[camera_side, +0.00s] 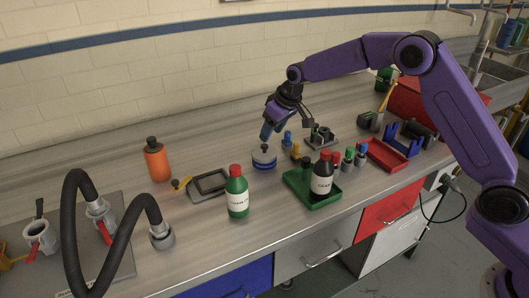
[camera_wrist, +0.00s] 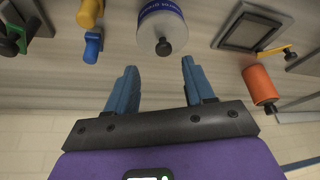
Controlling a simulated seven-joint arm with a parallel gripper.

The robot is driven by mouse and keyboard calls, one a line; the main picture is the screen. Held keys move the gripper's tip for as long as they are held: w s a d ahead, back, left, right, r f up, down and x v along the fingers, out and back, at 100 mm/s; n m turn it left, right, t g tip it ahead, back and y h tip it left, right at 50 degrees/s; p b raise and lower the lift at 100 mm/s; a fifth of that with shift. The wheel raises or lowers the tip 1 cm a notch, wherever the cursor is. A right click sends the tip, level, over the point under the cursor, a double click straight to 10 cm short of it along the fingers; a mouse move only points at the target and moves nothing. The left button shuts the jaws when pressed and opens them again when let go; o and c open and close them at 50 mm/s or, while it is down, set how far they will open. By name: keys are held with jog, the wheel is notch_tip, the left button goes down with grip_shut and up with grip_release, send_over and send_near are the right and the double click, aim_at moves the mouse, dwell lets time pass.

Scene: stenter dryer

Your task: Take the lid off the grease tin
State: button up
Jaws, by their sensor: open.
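The grease tin (camera_side: 264,161) is a short white round tin with a blue band, standing upright on the bench. Its lid is on and has a small dark knob, which shows in the wrist view (camera_wrist: 164,47). In that view the tin (camera_wrist: 160,20) is at the top centre, cut by the edge. My gripper (camera_side: 267,132) is just above the tin in the side view. In the wrist view my gripper (camera_wrist: 160,78) has its two blue fingers spread with nothing between them. The knob lies beyond the fingertips, roughly in line with the gap.
A black-framed tablet-like panel (camera_side: 210,183) and a green bottle (camera_side: 237,195) are left of the tin. An orange bottle (camera_side: 157,163) stands farther left. A green tray (camera_side: 312,202) with a dark bottle (camera_side: 323,178) is at right. Small blue and yellow items stand close right.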

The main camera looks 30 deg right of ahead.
aim_at(265, 145)
jog(key=shift+a+x, duration=0.1)
jog(key=shift+x, duration=1.3)
jog(key=shift+a+x, duration=0.15)
jog(key=shift+x, duration=1.2)
jog(key=shift+s, duration=0.15)
grip_shut()
